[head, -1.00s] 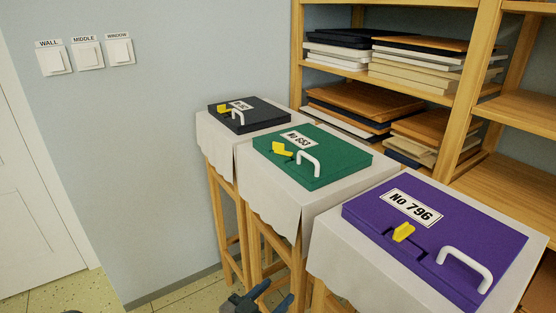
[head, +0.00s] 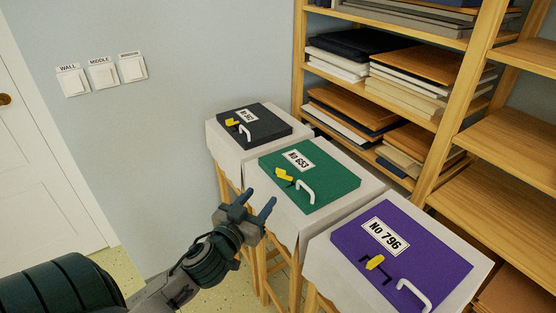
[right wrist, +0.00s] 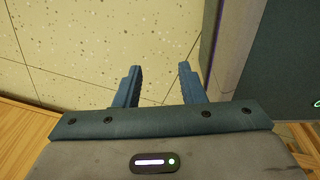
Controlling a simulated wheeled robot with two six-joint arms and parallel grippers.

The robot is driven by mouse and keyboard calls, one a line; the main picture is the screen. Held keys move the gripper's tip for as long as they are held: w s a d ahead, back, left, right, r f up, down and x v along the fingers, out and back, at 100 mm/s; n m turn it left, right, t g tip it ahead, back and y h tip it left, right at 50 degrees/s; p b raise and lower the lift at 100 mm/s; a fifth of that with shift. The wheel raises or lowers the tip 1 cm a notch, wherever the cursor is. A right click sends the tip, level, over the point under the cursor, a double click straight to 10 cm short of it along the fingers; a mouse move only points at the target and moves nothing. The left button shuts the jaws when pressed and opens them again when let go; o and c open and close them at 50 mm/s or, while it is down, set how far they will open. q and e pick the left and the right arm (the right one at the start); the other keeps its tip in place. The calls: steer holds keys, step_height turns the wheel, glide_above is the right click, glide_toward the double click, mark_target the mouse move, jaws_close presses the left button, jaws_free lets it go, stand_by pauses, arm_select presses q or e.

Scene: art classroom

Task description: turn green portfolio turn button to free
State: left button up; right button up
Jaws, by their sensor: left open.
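The green portfolio (head: 325,178) lies flat on the middle cloth-covered stand, with a label "No 653", a white handle (head: 306,192) and a yellow turn button (head: 284,174) at its near edge. The button sits at a slant to that edge. My left gripper (head: 258,202) is open and empty, to the left of the green portfolio and a little nearer to me, its fingers pointing up and right. A gap shows between its fingertips and the button. My right gripper (right wrist: 158,72) shows in the right wrist view, open and empty above the floor.
A black portfolio (head: 265,122) lies on the far stand and a purple portfolio (head: 430,240) on the near one, each with a yellow button and white handle. Wooden shelves (head: 425,135) with stacked boards stand behind. Labelled wall switches (head: 103,73) and a door (head: 45,170) are at left.

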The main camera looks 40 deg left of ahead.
mark_target(280, 171)
arm_select(q)
steer(key=w+p, duration=0.1)
steer(key=w, duration=0.2)
steer(key=w+a+p, duration=0.1)
steer(key=w, duration=0.2)
steer(key=w+p, duration=0.2)
steer(key=w, duration=0.2)
steer(key=shift+a+r, duration=0.15)
steer(key=shift+r, duration=0.05)
steer(key=shift+w+f, duration=0.1)
steer(key=shift+w, duration=0.3)
arm_select(e)
steer(key=r, duration=0.2)
steer(key=s+r, duration=0.1)
steer(key=r, duration=0.1)
steer(key=shift+s, duration=0.1)
arm_select(q)
steer(key=shift+c, duration=0.2)
steer(key=c, duration=1)
